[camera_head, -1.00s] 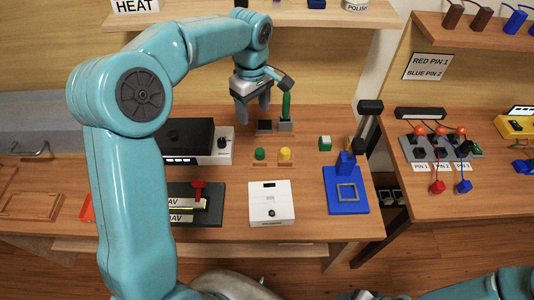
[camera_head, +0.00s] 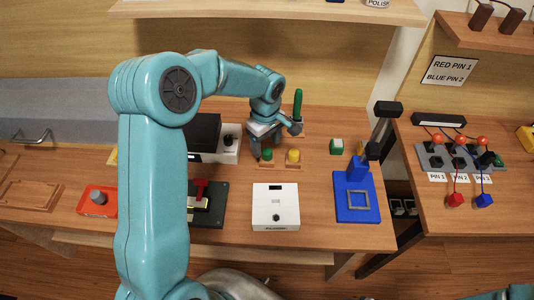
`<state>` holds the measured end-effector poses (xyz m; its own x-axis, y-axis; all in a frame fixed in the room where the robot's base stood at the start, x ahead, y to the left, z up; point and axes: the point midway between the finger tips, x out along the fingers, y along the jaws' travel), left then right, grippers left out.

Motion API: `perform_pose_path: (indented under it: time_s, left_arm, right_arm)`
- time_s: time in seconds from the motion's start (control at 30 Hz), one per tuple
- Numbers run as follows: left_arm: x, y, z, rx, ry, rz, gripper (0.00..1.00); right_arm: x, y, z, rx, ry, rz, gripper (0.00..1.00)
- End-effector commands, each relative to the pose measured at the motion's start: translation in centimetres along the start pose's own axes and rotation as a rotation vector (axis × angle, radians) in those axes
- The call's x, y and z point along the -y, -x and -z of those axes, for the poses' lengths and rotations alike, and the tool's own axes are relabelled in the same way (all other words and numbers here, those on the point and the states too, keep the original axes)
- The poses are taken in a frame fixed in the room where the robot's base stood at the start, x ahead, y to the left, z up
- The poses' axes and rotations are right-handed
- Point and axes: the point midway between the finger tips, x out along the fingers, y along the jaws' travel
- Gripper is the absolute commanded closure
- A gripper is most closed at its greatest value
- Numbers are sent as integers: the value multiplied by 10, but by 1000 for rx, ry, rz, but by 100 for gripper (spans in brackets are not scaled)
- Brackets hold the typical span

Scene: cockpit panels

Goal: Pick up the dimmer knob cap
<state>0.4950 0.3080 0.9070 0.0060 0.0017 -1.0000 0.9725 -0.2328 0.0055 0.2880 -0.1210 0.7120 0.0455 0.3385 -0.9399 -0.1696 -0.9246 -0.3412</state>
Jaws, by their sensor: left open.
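I cannot tell for certain which piece is the dimmer knob cap. A small grey cylinder (camera_head: 98,197) stands in a red tray (camera_head: 84,205) at the front left of the table. A white box (camera_head: 275,200) at the middle front has a small dark round knob on its face. Another black knob (camera_head: 230,141) sits on a white unit behind my left arm.
A blue stand (camera_head: 357,198) is at the right. A shelf (camera_head: 270,10) overhangs the back.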

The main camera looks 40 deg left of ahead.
Motion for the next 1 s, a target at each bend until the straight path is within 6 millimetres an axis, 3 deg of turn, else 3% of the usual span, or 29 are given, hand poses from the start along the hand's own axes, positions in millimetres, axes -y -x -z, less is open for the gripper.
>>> perform_pose_path:
  time_s: [0.27, 0.53, 0.57, 0.7, 0.73, 1.0]
  left_arm:
    - [-3, -41, -1, 2, 0, 5, 36]
    - [-4, -46, 0, 1, 0, 1, 36]
    - [-4, -46, 0, 1, 0, 1, 42]
    - [-4, -46, 0, 1, 0, 2, 88]
    - [-4, -46, 0, 1, 0, 2, 95]
    - [-4, -45, 0, 1, -1, 2, 95]
  right_arm:
    - [4, 10, 0, 0, 0, 0, 41]
    - [4, 10, 0, 0, 0, 0, 41]
    - [4, 10, 0, 0, 0, 0, 41]
    - [4, 10, 0, 0, 0, 0, 41]
    - [4, 10, 0, 0, 0, 0, 41]
    - [4, 10, 0, 0, 0, 0, 41]
